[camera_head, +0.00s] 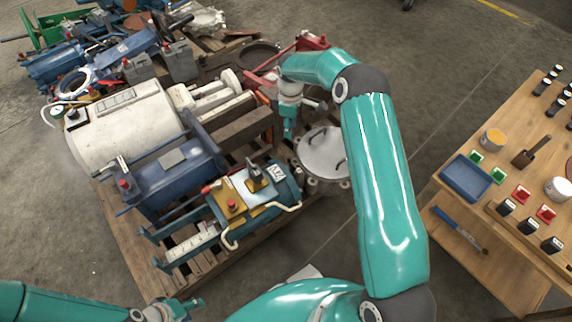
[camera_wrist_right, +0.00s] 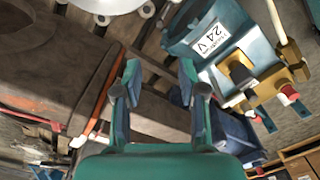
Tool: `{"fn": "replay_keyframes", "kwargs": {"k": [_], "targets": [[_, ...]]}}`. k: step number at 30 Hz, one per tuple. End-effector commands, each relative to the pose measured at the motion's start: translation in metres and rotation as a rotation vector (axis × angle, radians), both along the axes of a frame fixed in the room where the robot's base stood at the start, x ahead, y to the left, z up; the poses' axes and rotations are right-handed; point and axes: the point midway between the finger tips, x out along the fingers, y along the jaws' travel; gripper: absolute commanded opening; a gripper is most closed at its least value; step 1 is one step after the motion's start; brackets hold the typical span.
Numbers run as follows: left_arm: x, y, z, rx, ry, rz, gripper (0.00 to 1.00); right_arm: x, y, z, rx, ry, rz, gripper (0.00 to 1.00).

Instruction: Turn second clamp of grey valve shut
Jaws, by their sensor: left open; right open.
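A round grey-lidded body (camera_head: 322,155) with dark handles stands at the right edge of the pallet; it may be the grey valve, but I cannot make out its clamps for certain. My right gripper (camera_head: 288,136) points down just left of it, apart from the lid as far as I can tell. In the right wrist view the right gripper (camera_wrist_right: 157,88) is open, with nothing between its fingers. A pale round part (camera_wrist_right: 110,4) is cut off at the top of that view. My left gripper (camera_head: 190,306) is open and empty at the bottom left, away from the pallet.
A teal machine (camera_head: 285,183) marked 24 V, also in the right wrist view (camera_wrist_right: 207,38), sits close to my right gripper. A blue machine (camera_head: 175,178) and a white cylinder (camera_head: 120,125) crowd the wooden pallet (camera_head: 125,225). A workbench (camera_head: 448,190) stands at the right.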

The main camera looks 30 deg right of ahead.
Motion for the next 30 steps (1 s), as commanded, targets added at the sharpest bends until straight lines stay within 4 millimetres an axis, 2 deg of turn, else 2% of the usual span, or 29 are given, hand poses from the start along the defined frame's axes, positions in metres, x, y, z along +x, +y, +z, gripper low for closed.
{"fn": "replay_keyframes", "kwargs": {"k": [5,8,21,25,30], "targets": [[0.000,0.000,-0.006,0.000,-0.001,0.000,0.41,-0.001,-0.001,-0.020,-0.001,0.004,0.001,0.41],[0.000,0.000,-0.012,0.000,-0.001,0.000,0.41,-0.001,0.000,-0.038,0.000,0.005,0.001,0.41],[0.000,0.000,-0.039,0.000,0.000,0.000,0.41,0.000,0.001,-0.132,0.000,0.003,0.001,0.41],[0.000,0.000,-0.044,0.000,0.000,0.000,0.41,0.000,0.001,-0.150,-0.001,0.001,0.001,0.41],[0.000,0.000,-0.047,0.000,0.000,0.000,0.41,0.000,0.001,-0.163,-0.001,0.001,0.002,0.41]]}}
